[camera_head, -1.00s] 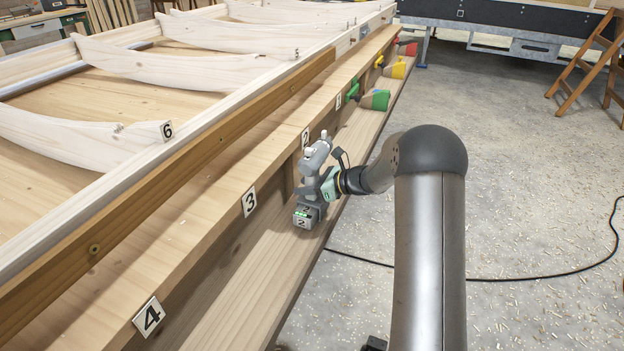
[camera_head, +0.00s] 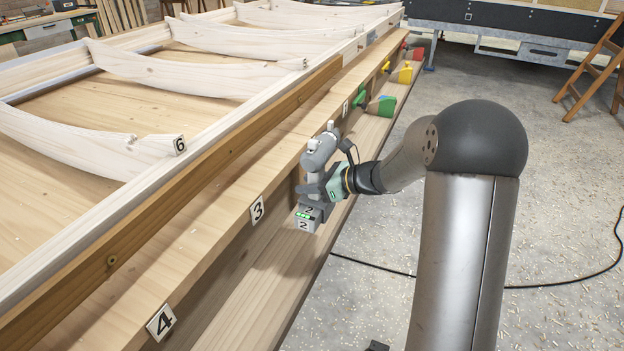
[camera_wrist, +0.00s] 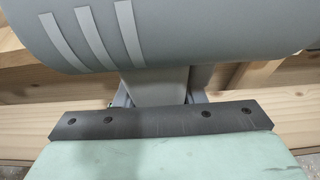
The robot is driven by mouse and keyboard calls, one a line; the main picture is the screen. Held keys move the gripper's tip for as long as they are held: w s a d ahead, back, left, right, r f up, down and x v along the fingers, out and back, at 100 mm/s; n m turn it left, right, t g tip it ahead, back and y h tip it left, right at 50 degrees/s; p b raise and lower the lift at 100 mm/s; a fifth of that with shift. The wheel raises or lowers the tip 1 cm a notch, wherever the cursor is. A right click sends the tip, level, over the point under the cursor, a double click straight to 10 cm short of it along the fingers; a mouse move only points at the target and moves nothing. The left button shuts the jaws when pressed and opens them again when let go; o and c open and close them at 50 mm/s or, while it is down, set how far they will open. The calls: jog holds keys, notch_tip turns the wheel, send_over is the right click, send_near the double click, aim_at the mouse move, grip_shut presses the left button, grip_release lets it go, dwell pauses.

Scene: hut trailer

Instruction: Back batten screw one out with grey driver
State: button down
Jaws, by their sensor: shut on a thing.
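The grey driver (camera_head: 320,156) stands upright, battery base down, at the lower ledge of the long bench side. Its base carries the number 2 and green lights. My gripper (camera_head: 325,187) is shut on its handle. Whether the base touches the ledge I cannot tell. In the wrist view the driver's grey body (camera_wrist: 160,35) with pale stripes fills the top, above my jaw (camera_wrist: 160,122). The brown batten (camera_head: 190,190) runs along the frame, with a screw head (camera_head: 111,260) in its near part, left of the driver. Which screw is number one I cannot tell.
A green tool (camera_head: 381,106), a yellow tool (camera_head: 404,72) and a red one sit farther along the ledge. White curved ribs (camera_head: 80,140) lie left. A cable (camera_head: 560,284) crosses the floor.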

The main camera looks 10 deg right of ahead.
jog(key=s+r, duration=0.1)
jog(key=s, duration=0.1)
jog(key=s+a+r, duration=0.1)
jog(key=s, duration=0.1)
jog(key=s+p, duration=0.1)
jog(key=shift+s+a+r, duration=0.35)
jog(key=shift+s+r, duration=0.05)
jog(key=s+d+f+m+t+h, duration=0.1)
jog(key=f, duration=0.2)
jog(key=s+d+f+m+t+h, duration=0.1)
jog(key=d+f+m+h, duration=0.1)
jog(key=f, duration=0.1)
jog(key=s+d+f+m+t+h, duration=0.1)
jog(key=d+f+m+t, duration=0.1)
jog(key=f, duration=0.1)
jog(key=shift+f+h, duration=0.4)
notch_tip(320, 180, up, 29)
jog(key=m+t+h+p, duration=0.1)
jog(key=m+h+p, duration=0.15)
jog(key=p, duration=2.25)
send_over(312, 155)
jog(key=s+d, duration=0.2)
jog(key=d, duration=0.2)
jog(key=shift+a, duration=0.25)
jog(key=shift+f, duration=0.1)
